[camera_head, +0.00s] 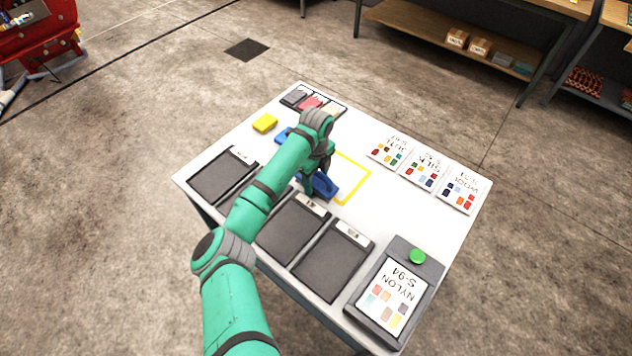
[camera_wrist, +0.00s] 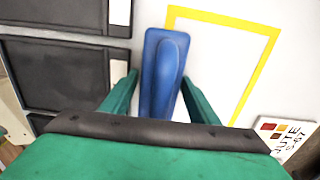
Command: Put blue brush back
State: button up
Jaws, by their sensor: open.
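A blue brush (camera_wrist: 163,75) lies on the white table top, beside the yellow outlined rectangle (camera_wrist: 221,18). In the wrist view it sits between the two green fingers of my gripper (camera_wrist: 160,78). The fingers are apart, one on each side, and I see no grip on it. In the head view my gripper (camera_head: 315,182) is low over the table at the blue brush (camera_head: 325,187), partly hiding it. A second blue object (camera_head: 283,135) lies farther back; my arm covers part of it, so its kind is unclear.
Several dark trays (camera_head: 333,261) line the table's near edge. A grey board with a NYLON card (camera_head: 388,299) and green disc (camera_head: 417,256) is at right. Labelled cards (camera_head: 424,168) lie along the far edge.

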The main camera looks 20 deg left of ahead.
jog(key=shift+f, duration=0.1)
jog(key=c, duration=1)
notch_tip(320, 180, up, 18)
